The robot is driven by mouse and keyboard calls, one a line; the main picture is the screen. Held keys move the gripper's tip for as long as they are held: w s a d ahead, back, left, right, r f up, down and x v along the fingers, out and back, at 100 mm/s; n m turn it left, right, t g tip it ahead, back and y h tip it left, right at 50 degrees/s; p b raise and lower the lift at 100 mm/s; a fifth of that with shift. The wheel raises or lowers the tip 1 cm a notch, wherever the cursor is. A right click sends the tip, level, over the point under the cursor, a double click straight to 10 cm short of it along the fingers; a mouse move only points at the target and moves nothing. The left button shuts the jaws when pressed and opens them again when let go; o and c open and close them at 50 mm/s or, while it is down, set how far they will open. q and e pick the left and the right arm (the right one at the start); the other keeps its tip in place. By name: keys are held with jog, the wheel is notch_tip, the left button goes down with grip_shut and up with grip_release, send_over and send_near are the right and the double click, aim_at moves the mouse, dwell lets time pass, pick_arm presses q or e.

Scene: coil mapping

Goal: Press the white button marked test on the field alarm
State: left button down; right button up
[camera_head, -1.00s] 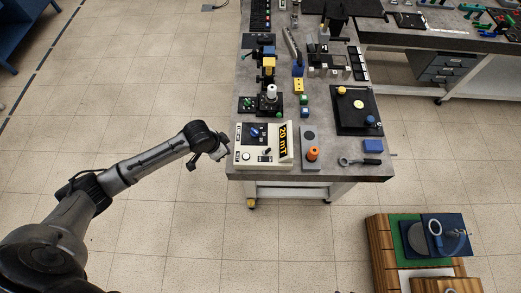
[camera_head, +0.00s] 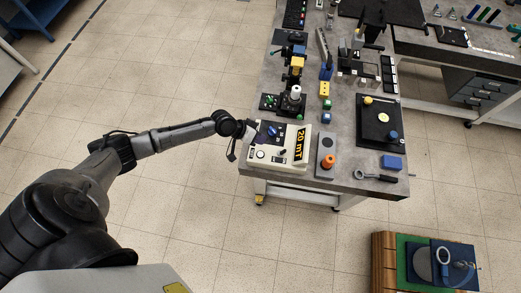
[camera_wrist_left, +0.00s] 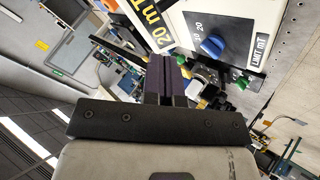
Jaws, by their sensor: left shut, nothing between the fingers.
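The field alarm (camera_head: 285,165) is a cream box at the near left corner of the bench, with a yellow "20 mT" display and a blue knob (camera_head: 272,131). A small round white button (camera_head: 260,154) shows on its near left part; its marking is too small to read. My left gripper (camera_head: 252,133) is at the box's left edge, beside the dark knob panel; I cannot tell whether it touches. In the left wrist view the shut, empty fingers (camera_wrist_left: 171,80) are in front of the alarm's face (camera_wrist_left: 230,18), with the blue knob (camera_wrist_left: 212,45) beyond. The white button is not visible there.
A grey block with an orange knob (camera_head: 328,161) stands right of the alarm. A stand with a white-topped post (camera_head: 295,93) is behind it. A wrench-like tool (camera_head: 375,177) and a blue block (camera_head: 392,162) lie farther right. The floor left of the bench is clear.

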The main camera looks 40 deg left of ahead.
aim_at(260, 153)
pick_arm(q)
jog(key=shift+f, duration=0.1)
notch_tip(260, 153, down, 9)
jog(key=b, duration=0.7)
jog(key=shift+b, duration=0.35)
jog(key=shift+r, duration=0.2)
dwell(1.1)
jog(key=shift+f, duration=0.15)
jog(key=shift+f+b, duration=0.3)
jog(key=shift+b, duration=0.1)
dwell(0.3)
